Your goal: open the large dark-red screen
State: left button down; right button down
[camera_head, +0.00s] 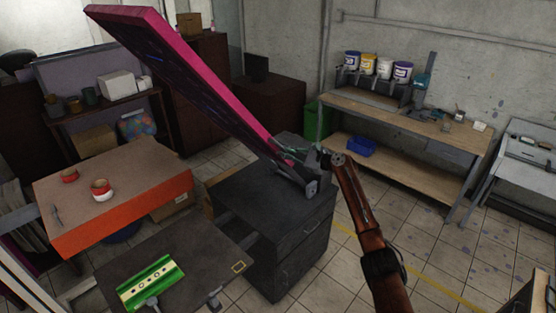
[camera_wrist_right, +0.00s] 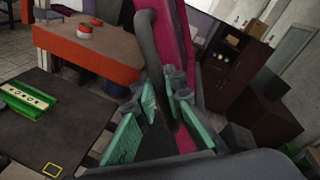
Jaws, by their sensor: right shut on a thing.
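The large dark-red screen (camera_head: 195,68) stands raised and steeply tilted above the dark grey cabinet. Its upper end leans to the upper left and its lower end is at the cabinet. My right gripper (camera_head: 290,151) is at the lower end of the screen. In the right wrist view, the teal-padded fingers of the right gripper (camera_wrist_right: 162,112) lie on both sides of a grey curved bar (camera_wrist_right: 150,45) beside the screen (camera_wrist_right: 176,38). My left gripper is not in view.
The grey cabinet (camera_head: 285,225) stands below the screen. A dark board (camera_head: 200,240) with a green-framed item (camera_head: 151,284) is at the front left. An orange-edged table (camera_head: 120,215) holds red-and-white pots. A workbench (camera_head: 440,130) stands at the right, with open floor before it.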

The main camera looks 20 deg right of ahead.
jog(key=shift+d, duration=0.1)
dwell(0.3)
jog(key=c, duration=2)
grip_release()
jog(key=shift+w, duration=0.1)
jog(key=shift+d, duration=0.1)
jog(key=v, duration=1.2)
jog(key=shift+f, duration=0.1)
